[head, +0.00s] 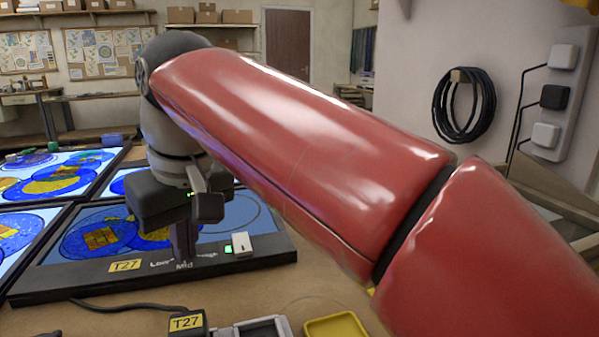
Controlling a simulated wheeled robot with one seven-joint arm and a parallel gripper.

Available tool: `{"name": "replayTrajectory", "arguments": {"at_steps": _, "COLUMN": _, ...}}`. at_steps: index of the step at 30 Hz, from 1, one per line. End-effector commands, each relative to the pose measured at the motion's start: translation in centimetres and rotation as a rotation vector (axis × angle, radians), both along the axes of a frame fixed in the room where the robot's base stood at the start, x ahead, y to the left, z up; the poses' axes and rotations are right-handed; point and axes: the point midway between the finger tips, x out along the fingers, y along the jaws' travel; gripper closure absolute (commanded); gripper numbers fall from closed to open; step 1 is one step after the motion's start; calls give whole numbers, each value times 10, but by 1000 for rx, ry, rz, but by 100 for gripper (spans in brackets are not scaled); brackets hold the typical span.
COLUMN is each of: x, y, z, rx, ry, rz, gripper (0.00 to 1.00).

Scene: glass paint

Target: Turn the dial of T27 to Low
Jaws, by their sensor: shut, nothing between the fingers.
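The T27 light panel (60,272) is a dark-framed board with a lit blue and yellow glass design, at the lower left.
More lit panels (75,160) stand to the left and behind. In front lie a black T27-tagged block (187,322) with a cable, a grey tray (255,330) and a yellow tray (345,325). My red arm hides much of the right side.

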Motion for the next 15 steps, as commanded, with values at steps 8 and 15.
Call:
{"name": "replayTrajectory", "arguments": {"at_steps": 8, "x": -1, "y": 0, "z": 23, "rx": 1, "ry": -1, "rz": 3, "gripper": 100}}
{"name": "replayTrajectory", "arguments": {"at_steps": 15, "x": -1, "y": 1, "z": 50, "rx": 1, "ry": 1, "rz": 4, "gripper": 100}}
